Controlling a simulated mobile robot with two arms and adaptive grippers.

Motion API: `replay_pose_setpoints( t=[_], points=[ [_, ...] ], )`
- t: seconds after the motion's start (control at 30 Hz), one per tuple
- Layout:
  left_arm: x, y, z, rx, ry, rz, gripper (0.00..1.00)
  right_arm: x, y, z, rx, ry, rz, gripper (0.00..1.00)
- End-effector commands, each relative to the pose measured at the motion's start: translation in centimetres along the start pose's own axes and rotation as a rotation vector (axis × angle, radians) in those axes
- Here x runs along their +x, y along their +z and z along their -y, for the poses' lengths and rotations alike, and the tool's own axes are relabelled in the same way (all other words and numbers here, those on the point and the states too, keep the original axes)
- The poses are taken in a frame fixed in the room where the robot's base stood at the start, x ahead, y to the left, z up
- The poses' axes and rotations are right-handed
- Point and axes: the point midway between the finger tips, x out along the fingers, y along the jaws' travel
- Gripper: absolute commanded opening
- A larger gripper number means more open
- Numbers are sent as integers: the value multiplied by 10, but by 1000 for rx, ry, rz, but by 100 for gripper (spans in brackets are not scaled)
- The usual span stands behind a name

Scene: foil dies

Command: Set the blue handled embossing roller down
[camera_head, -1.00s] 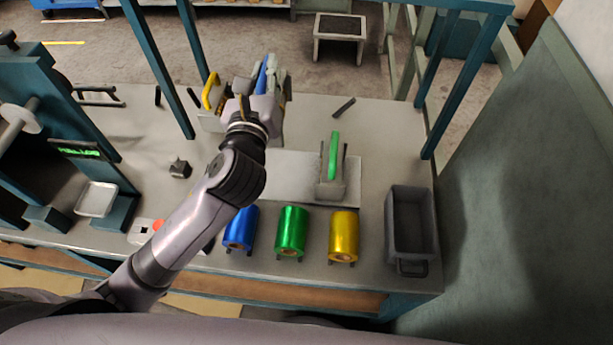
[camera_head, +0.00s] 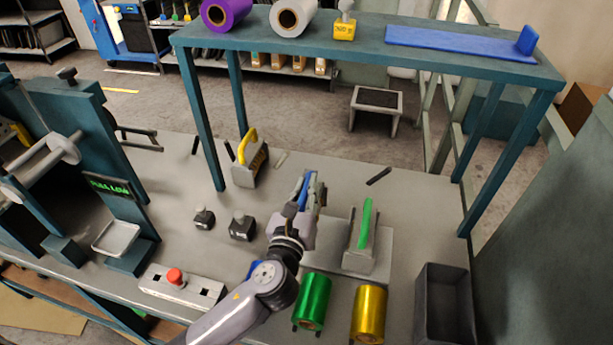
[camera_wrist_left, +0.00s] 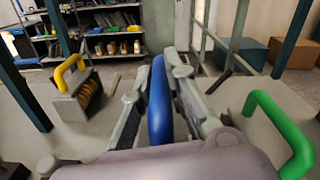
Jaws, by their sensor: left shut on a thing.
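The blue handle of the embossing roller (camera_wrist_left: 158,105) is between the fingers of my left gripper (camera_wrist_left: 155,70) in the left wrist view. In the head view my left gripper (camera_head: 309,195) is over the middle of the bench, just left of the green handled tool, with a bit of the blue handle (camera_head: 301,187) showing. The gripper is shut on the handle. The roller's lower part is hidden, so I cannot tell whether it touches the bench. My right gripper is in neither current view.
The green handled tool (camera_head: 365,224) stands in a holder on a pale plate (camera_head: 384,262). A yellow handled roller (camera_head: 248,158) stands at the back left. Green (camera_head: 312,301) and yellow (camera_head: 369,312) foil rolls lie in front. A grey bin (camera_head: 443,307) stands at right, and a raised shelf (camera_head: 370,38) spans the back.

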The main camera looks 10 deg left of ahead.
Motion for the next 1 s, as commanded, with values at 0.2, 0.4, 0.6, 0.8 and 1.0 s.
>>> replay_pose_setpoints(
  t=[0.2,0.4,0.6,0.8,1.0],
  points=[
    [1,-12,-2,0,-2,7,0,6,1,-2,-1,3,1,40],
    [1,-38,-8,1,-2,7,0,16,3,-3,-2,4,2,40],
    [1,-44,-8,-1,-2,9,0,17,3,-3,-2,4,3,40],
    [1,-44,-8,-1,-2,9,0,17,3,-3,-2,3,3,40],
    [0,-49,-10,0,0,0,21,19,3,-2,-1,3,3,40]
  ],
)
